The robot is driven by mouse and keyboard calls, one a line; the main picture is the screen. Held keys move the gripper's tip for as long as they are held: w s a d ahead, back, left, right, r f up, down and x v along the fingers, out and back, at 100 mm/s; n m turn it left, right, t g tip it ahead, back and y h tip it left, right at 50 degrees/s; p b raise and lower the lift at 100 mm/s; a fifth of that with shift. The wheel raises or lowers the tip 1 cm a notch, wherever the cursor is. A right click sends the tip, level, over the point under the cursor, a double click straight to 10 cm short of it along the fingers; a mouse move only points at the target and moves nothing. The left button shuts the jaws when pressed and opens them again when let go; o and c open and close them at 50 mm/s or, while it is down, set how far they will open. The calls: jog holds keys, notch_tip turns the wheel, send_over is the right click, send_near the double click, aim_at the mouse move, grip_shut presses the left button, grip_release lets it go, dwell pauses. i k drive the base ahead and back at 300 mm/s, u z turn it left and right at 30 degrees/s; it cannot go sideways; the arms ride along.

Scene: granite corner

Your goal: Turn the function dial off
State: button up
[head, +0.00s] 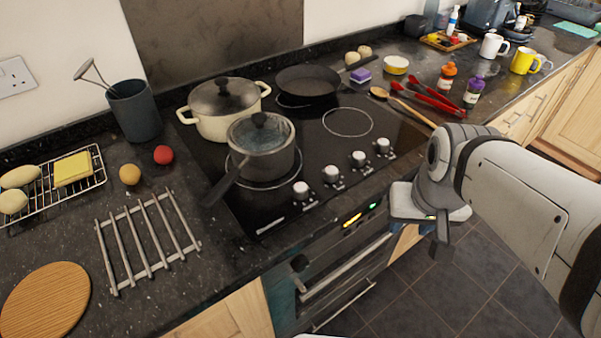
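A dark round dial (299,263) sits at the left of the oven's front panel, below the worktop edge. No label on it can be read, and its pointer position is too small to tell. A lit yellow display (352,220) and a small green light (372,206) show farther right on the same panel. My gripper (441,240) hangs in front of the counter, right of the oven panel and well apart from the dial. It points downward, and its finger gap cannot be made out. Nothing is seen in it.
The hob (225,190) has several silver knobs (331,173) along its front edge. A lidded saucepan (262,150) has its handle (222,187) pointing toward the front left. The oven handle (345,267) juts out below the panel. The floor (470,290) in front is clear.

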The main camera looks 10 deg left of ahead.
aim_at(299, 264)
jog(key=u, duration=0.75)
jog(key=k, duration=1.2)
jog(key=u, duration=0.45)
jog(key=i, duration=0.4)
jog(key=u, duration=0.15)
